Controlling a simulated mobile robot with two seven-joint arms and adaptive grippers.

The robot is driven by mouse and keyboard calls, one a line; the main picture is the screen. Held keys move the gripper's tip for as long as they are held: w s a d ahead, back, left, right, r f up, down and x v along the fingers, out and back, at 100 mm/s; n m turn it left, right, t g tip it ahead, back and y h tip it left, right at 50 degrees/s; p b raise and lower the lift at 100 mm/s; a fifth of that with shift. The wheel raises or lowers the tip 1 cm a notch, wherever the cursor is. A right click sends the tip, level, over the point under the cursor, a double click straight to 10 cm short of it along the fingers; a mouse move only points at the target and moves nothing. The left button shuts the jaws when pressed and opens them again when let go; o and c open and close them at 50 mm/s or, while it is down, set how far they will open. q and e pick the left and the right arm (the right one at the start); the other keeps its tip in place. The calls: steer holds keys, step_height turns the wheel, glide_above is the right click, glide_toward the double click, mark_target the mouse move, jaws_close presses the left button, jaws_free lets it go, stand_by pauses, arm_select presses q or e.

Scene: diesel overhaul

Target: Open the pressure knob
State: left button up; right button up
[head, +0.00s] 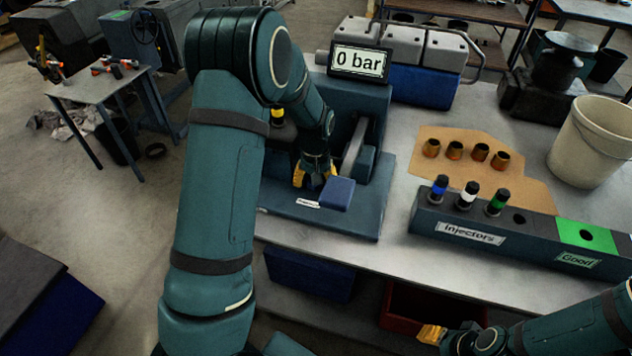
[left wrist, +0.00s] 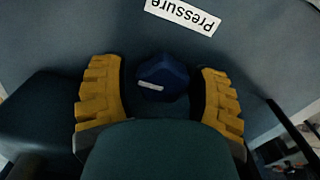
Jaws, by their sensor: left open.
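The pressure knob (left wrist: 165,76) is a dark blue faceted knob with a white mark on top. In the left wrist view it sits between the two yellow fingers of my left gripper (left wrist: 160,97), which is open with a gap showing on each side. A white "Pressure" label (left wrist: 183,14) lies beside it. In the head view my left gripper (head: 315,180) points down at the tester base (head: 345,222) near that label, and the knob is hidden there. The display (head: 359,62) reads 0 bar. My right gripper (head: 432,334) is low at the bottom, its fingers unclear.
A blue block (head: 338,193) is right beside my left gripper, with a grey lever (head: 354,148) behind it. The injector rack (head: 470,228) holds several capped injectors. Brass cups stand on a cardboard sheet (head: 480,178). A white bucket (head: 590,145) stands at the right.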

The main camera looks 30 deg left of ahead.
arm_select(q)
steer(key=shift+r, duration=3.95)
arm_select(e)
steer(key=shift+r, duration=0.1)
